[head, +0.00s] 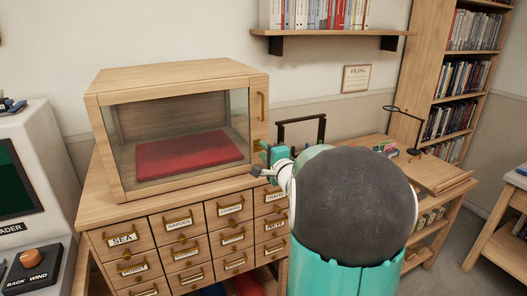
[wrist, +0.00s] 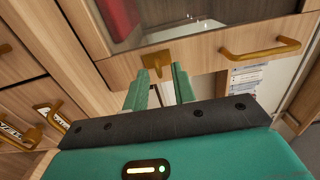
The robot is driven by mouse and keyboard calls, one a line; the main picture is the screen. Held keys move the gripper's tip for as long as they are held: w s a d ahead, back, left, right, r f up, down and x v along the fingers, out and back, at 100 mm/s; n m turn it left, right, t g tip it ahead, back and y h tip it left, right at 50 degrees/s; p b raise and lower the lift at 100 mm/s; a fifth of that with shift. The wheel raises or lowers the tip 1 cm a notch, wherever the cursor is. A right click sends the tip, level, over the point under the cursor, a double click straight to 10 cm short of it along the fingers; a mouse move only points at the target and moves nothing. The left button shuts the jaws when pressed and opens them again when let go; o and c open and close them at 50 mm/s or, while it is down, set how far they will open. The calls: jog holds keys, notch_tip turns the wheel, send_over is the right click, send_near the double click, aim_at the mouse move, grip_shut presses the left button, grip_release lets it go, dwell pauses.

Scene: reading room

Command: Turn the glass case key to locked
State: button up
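The glass case (head: 175,77) is a wooden box with a glass front, standing on the card-drawer cabinet; its door looks closed. The small brass key (wrist: 157,62) sits on the door frame, with its flat bow facing my gripper. In the head view a brass spot that looks like the key (head: 257,145) shows below the door handle (head: 262,106), partly behind my gripper. My gripper (wrist: 158,82) has its two green fingers apart, with the key lined up between their tips. I cannot tell whether the fingers touch it. The handle also shows in the wrist view (wrist: 260,47).
A red cushion (head: 190,154) lies inside the case. The drawer cabinet (head: 185,262) with brass pulls stands below. A film reader (head: 35,190) is at the left. A low wooden shelf unit (head: 440,175) and a bookcase (head: 455,85) are at the right.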

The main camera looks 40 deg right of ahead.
jog(key=v, duration=1.2)
jog(key=shift+s, duration=0.25)
jog(key=shift+w+a+r, duration=0.1)
jog(key=shift+a, duration=0.1)
jog(key=a+n+g, duration=0.6)
jog(key=a+n, duration=0.3)
jog(key=a, duration=0.5)
jog(key=s+a+f+n+g+y, duration=0.2)
jog(key=s+a+n, duration=0.3)
jog(key=a, duration=0.4)
jog(key=s+a+f+n+g+y, duration=0.3)
jog(key=s+a+n, duration=0.3)
jog(key=a, duration=0.4)
jog(key=shift+s+n+g, duration=0.2)
jog(key=shift+n+g, duration=0.2)
jog(key=shift+n, duration=0.3)
jog(key=shift+f, duration=0.15)
